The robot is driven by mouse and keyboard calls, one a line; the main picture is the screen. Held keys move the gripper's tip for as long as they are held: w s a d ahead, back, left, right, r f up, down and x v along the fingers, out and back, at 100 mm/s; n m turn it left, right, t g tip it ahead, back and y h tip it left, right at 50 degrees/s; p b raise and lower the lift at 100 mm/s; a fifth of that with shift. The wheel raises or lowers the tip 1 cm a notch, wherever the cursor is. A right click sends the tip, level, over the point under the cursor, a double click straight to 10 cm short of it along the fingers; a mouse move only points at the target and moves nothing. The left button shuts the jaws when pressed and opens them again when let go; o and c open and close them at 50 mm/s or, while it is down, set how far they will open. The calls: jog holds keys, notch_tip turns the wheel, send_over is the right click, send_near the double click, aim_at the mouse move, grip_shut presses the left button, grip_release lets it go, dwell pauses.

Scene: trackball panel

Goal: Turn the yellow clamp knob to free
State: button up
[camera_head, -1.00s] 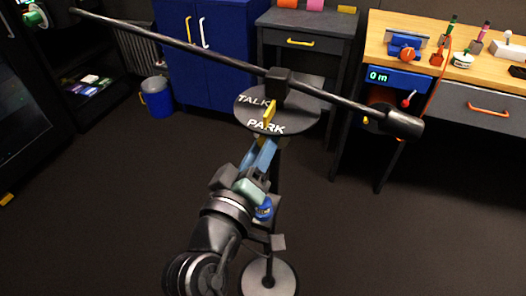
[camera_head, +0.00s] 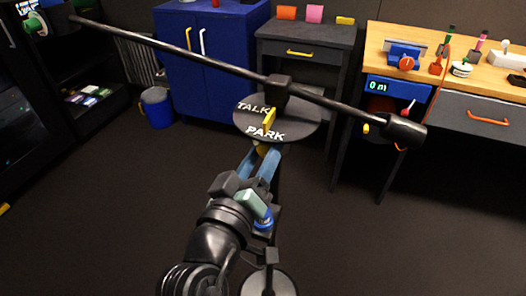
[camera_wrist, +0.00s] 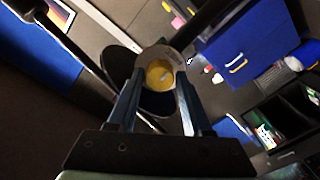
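The yellow clamp knob (camera_wrist: 160,73) shows as a round yellow face inside a grey ring in the wrist view.
A long dark boom (camera_head: 190,52) with a heavy end weight (camera_head: 402,132) crosses above the disc. A yellow pointer (camera_head: 268,121) sits on the disc by PARK. A workbench (camera_head: 470,75) stands right, blue cabinet (camera_head: 225,60) behind.

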jog(key=shift+o, duration=1.3)
jog(key=v, duration=1.3)
jog(key=shift+r, duration=0.1)
